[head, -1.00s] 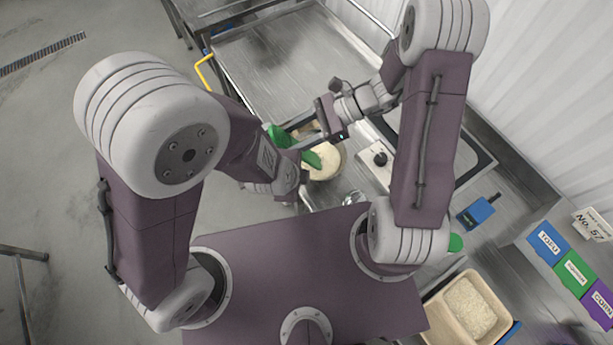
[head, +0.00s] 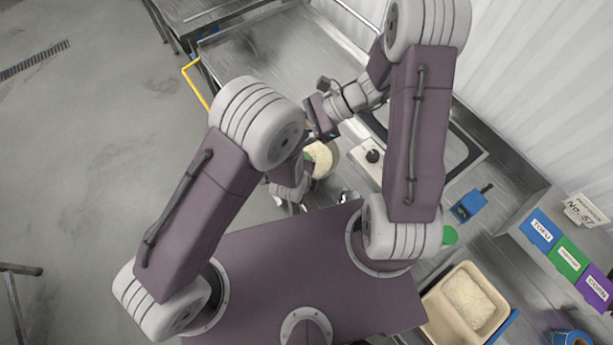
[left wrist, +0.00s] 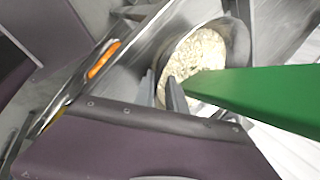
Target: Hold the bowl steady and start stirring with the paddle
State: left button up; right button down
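The metal bowl (left wrist: 240,42) holds pale rice (left wrist: 200,55) and also shows in the head view (head: 337,163), partly behind my left arm. My left gripper (left wrist: 162,84) has its two dark fingers close together at the bowl's rim, with the wall seeming to lie between them. The green paddle (left wrist: 260,95) reaches in from the right in the left wrist view, its end over or in the rice. My right gripper (head: 322,118) is above and left of the bowl in the head view. Its fingertips and grip on the paddle are hidden by my left arm now.
A steel counter (head: 270,62) stretches away behind the bowl. A small scale (head: 370,158) stands right of the bowl. A tan rice tub (head: 447,325), a blue device (head: 470,205) and labelled bins (head: 567,257) lie further right.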

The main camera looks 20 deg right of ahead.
pick_arm(q)
jog(key=shift+w+f, duration=0.1)
jog(key=shift+f, duration=0.2)
jog(key=shift+d, duration=0.1)
grip_shut()
dwell(1.2)
